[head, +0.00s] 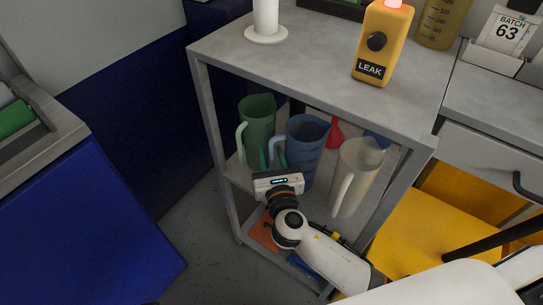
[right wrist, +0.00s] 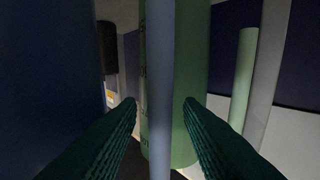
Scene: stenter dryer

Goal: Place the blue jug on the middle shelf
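The blue jug (head: 308,145) is upright in the grey shelf unit, between a green jug (head: 257,122) and a clear jug (head: 356,172). It appears to stand on the middle shelf (head: 238,178); its base is partly hidden by my right gripper. My right gripper (head: 273,158) reaches in at the blue jug's handle side. In the right wrist view its dark green fingers (right wrist: 160,112) are apart, with the blue handle (right wrist: 160,60) upright between them and gaps on both sides. The green jug shows close behind the handle. My left gripper is not in view.
A red funnel-like item (head: 335,132) is behind the jugs. The unit's top (head: 310,55) holds a yellow leak device (head: 378,42) and a white stand (head: 266,25). Grey posts frame the opening. Orange and blue items lie on the lower shelf.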

